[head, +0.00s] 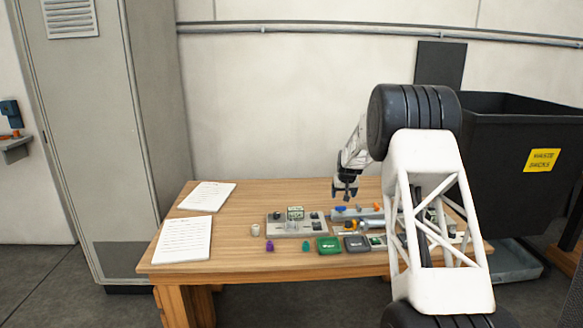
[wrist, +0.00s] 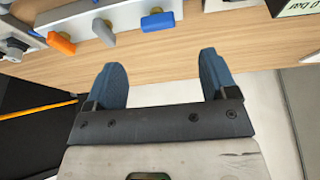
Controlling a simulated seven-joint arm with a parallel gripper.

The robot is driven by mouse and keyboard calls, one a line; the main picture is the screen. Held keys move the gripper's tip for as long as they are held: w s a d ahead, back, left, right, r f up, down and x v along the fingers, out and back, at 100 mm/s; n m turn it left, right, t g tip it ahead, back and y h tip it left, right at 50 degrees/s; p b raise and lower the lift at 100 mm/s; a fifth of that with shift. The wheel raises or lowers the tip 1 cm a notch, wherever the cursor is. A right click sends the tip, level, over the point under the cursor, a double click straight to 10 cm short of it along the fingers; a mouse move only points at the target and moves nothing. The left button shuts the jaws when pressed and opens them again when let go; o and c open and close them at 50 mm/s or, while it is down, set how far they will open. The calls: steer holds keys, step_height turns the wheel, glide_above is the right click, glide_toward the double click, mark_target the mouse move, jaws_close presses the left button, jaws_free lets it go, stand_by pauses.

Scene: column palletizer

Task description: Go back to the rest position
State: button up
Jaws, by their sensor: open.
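My gripper (head: 345,194) hangs above the back part of the wooden table (head: 230,230) in the head view, apart from the things below it. In the wrist view my gripper (wrist: 166,82) shows two blue fingers spread apart with nothing between them. Past the fingertips in that view lie bare tabletop (wrist: 190,55) and a grey fixture with a blue handle (wrist: 158,21) and an orange handle (wrist: 61,44). My white lattice arm link covers the right part of the table in the head view.
Green (head: 328,245) and dark (head: 356,244) boxes lie at the front edge. Two paper pads (head: 182,240) (head: 208,196) lie at left. A black bin (head: 510,150) stands right. The table's left middle is clear.

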steer(key=s+a+r, duration=0.3)
steer(key=s+r, duration=0.4)
steer(key=s, duration=0.5)
steer(key=s+a+r, duration=0.2)
steer(key=s+r, duration=0.6)
steer(key=s, duration=0.5)
steer(key=s+a+r, duration=0.3)
steer(key=s+r, duration=0.4)
steer(key=s, duration=0.5)
steer(key=s+a+f+g, duration=0.1)
steer(key=s+a+f, duration=0.1)
steer(key=s, duration=1.8)
steer(key=s+a+f, duration=0.1)
steer(key=s+f, duration=0.1)
steer(key=s, duration=1.9)
steer(key=shift+s+a+g, duration=0.25)
steer(key=shift+a+g, duration=0.1)
steer(key=shift+g, duration=0.05)
